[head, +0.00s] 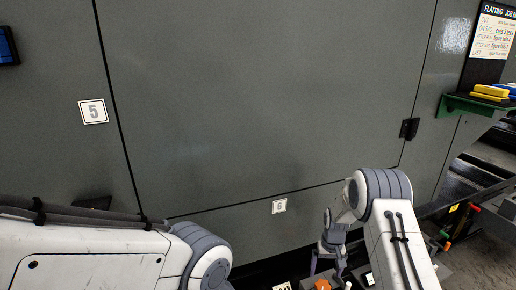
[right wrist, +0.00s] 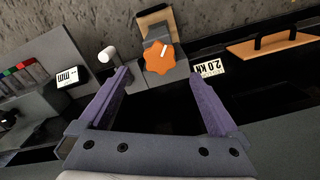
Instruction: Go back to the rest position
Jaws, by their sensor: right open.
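My right gripper (head: 328,266) is low in the head view, below the grey enclosure panel and partly hidden by its own wrist. In the right wrist view its two purple fingers (right wrist: 161,76) are spread wide with nothing between them. An orange star-shaped knob (right wrist: 159,57) on a grey block lies just beyond the fingertips, apart from them as far as I can tell. The knob also shows at the bottom edge of the head view (head: 322,285). My left arm comes in from the left, and its gripper is out of view.
The grey enclosure panel (head: 260,90) fills the back, with plates 5 (head: 93,111) and 6 (head: 279,206). A green shelf (head: 470,105) holds yellow blocks at right. Around the knob are a white-capped post (right wrist: 108,55), a "2.0 KN" label (right wrist: 208,68) and a wooden-coloured plate (right wrist: 270,45).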

